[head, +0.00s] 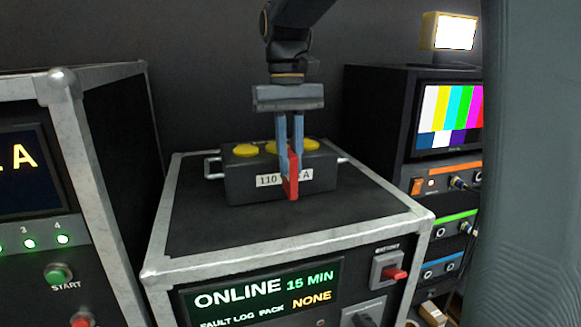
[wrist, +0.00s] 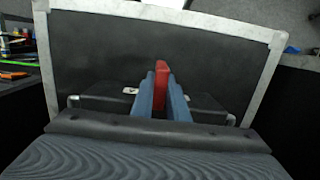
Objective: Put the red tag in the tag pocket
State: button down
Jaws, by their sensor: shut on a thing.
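The red tag (head: 292,176) is a small flat red piece held upright between the blue fingers of my gripper (head: 289,158) in the head view. In the wrist view the red tag (wrist: 161,84) sticks out past the fingertips of my gripper (wrist: 160,92). My gripper is shut on it, in front of a dark box with yellow round tops (head: 240,185) and a white label reading 110 and A, partly covered by the tag. I cannot make out a tag pocket in either view.
The dark box stands on a black metal-edged case (head: 200,232) with an ONLINE display (head: 265,290) and a red switch (head: 393,273). A case with green lights (head: 62,239) stands left; a rack with a colour-bar screen (head: 450,115) stands right. The case top's front is clear.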

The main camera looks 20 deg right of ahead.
aim_at(290, 173)
jog(key=shift+f+p, duration=0.4)
jog(key=shift+f, duration=1.05)
jog(key=shift+f, duration=0.1)
jog(key=c, duration=1.7)
grip_release()
jog(key=shift+c, duration=0.2)
